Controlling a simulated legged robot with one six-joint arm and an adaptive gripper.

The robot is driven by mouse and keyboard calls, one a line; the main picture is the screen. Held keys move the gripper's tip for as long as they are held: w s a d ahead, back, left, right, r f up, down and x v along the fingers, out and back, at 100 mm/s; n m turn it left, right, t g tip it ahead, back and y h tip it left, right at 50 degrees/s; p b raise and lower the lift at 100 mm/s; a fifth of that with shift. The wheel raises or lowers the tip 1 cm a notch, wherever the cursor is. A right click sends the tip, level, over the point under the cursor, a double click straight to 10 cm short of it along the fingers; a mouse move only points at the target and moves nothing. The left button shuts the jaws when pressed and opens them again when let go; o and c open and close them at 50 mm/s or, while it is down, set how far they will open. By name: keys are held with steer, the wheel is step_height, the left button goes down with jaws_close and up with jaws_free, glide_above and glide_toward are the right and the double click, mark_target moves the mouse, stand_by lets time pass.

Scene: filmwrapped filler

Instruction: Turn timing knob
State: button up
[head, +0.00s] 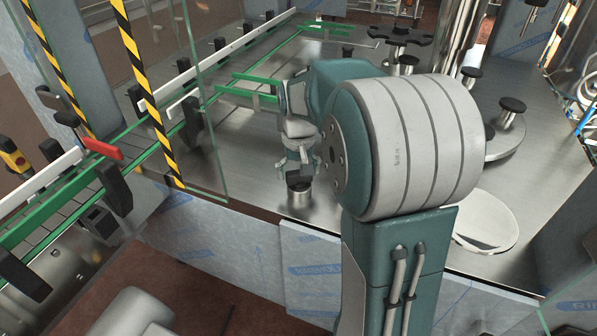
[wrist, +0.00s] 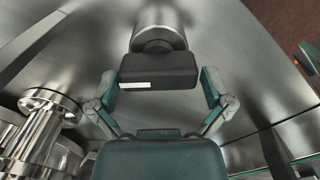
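The timing knob is a dark block with a white mark (wrist: 158,70) on top of a round metal post (wrist: 160,22), centred in the wrist view. My gripper (wrist: 160,84) has one finger on each side of the knob. The fingers are apart, with what looks like a narrow gap on both sides; I cannot tell whether either touches. In the head view my gripper (head: 300,160) points down over the short metal post (head: 299,192) near the front edge of the steel table. The knob itself is mostly hidden there by the fingers.
A conveyor with green rails (head: 150,155) and a yellow-black striped glass guard (head: 150,90) stand left of my arm. A round metal plate (head: 485,222) and a black-capped post (head: 510,110) are on the right. Steel table surface (head: 240,150) is bare left of the gripper.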

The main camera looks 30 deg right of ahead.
steer(key=c, duration=0.7)
steer(key=shift+n, duration=0.4)
steer(key=n, duration=0.4)
steer(key=shift+s+n, duration=0.1)
steer(key=shift+n, duration=0.2)
steer(key=n, duration=0.5)
steer(key=shift+a, duration=0.1)
steer(key=o, duration=0.8)
